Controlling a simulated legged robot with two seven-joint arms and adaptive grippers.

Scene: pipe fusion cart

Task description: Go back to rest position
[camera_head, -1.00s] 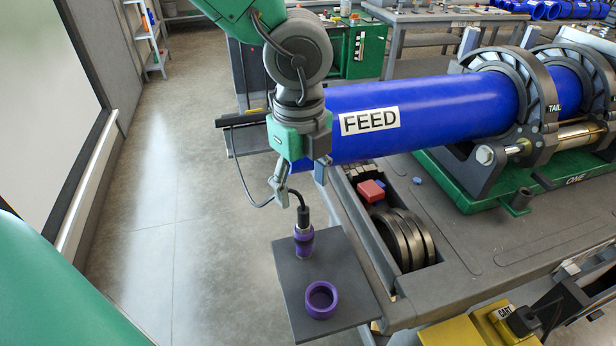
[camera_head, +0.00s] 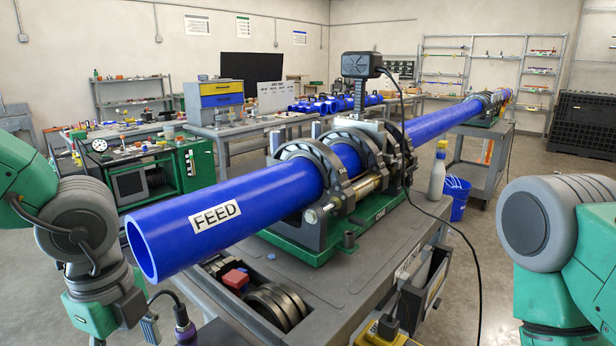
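My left arm comes in at the left edge, bent down beside the open end of the blue FEED pipe (camera_head: 270,190). My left gripper (camera_head: 126,335) is at the bottom left, partly cut by the frame edge; its fingers look apart with nothing seen between them. A purple tool with a black cable (camera_head: 185,331) stands just right of it, apart from it, its lower part out of frame. My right arm shows at the right edge, and its gripper is below the picture.
The grey cart (camera_head: 350,270) carries the green clamp machine (camera_head: 320,235), black rings (camera_head: 275,305) and a red block (camera_head: 235,279).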

